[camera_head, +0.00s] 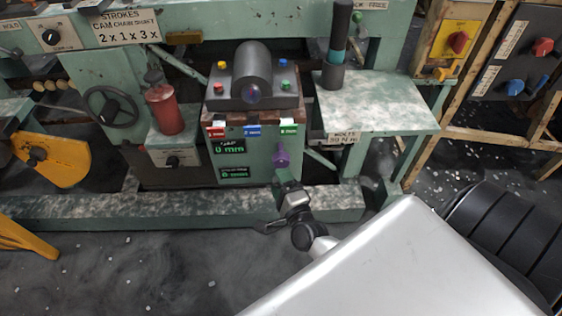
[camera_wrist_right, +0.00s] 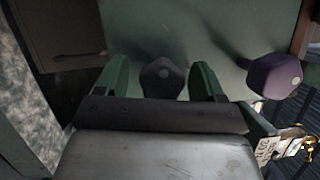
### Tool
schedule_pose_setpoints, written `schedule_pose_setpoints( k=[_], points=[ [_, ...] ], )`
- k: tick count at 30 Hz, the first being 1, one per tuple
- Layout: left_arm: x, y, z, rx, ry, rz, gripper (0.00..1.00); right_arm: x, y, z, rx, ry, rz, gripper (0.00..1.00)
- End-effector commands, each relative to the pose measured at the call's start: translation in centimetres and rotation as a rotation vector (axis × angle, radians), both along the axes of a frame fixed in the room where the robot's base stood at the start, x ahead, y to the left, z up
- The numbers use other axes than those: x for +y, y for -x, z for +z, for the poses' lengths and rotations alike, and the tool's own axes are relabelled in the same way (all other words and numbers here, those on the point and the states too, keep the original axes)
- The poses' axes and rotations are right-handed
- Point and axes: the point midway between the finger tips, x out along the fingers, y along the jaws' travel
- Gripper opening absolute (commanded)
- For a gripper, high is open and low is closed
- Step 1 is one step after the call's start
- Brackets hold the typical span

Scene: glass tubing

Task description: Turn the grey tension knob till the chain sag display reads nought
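The grey tension knob (camera_wrist_right: 162,78) shows in the right wrist view as a dark, faceted knob on a green panel. My right gripper (camera_wrist_right: 161,82) is open, with one finger on each side of this knob and a visible gap to both. In the head view my right gripper (camera_head: 287,181) is at the lower right of the green machine front, and I cannot make out the grey knob there. An upper display (camera_head: 229,148) and a lower display (camera_head: 236,173) both appear to read 0 mm; their small labels are unreadable. My left gripper is not in view.
A purple knob (camera_head: 281,155) sits just above my right gripper; it also shows right of the fingers in the wrist view (camera_wrist_right: 275,76). A green base beam (camera_head: 340,204) runs below. A speckled side table (camera_head: 376,103) stands to the right.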

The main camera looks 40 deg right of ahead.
Motion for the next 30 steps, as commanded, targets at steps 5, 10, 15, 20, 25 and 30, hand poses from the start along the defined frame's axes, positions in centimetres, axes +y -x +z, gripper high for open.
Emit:
schedule_pose_setpoints(
  k=[5, 10, 15, 20, 25, 30],
  points=[
    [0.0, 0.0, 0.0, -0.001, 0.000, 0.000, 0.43, -0.1, 0.0, 0.1, -0.003, 0.000, -0.001, 0.71],
    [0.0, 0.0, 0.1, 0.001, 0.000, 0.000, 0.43, 0.0, 0.3, 0.1, -0.002, 0.001, -0.001, 0.71],
    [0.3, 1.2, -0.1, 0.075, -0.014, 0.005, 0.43, 0.4, 2.7, 0.0, 0.001, 0.001, 0.000, 0.71],
    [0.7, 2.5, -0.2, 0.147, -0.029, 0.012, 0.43, 0.9, 6.1, -0.3, 0.002, 0.001, 0.000, 0.71],
    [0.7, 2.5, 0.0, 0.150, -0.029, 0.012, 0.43, 1.4, 9.0, -0.5, 0.001, 0.000, 0.000, 0.71],
    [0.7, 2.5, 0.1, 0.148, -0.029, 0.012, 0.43, 1.7, 10.4, -0.6, -0.001, 0.000, 0.000, 0.71]
  ],
)
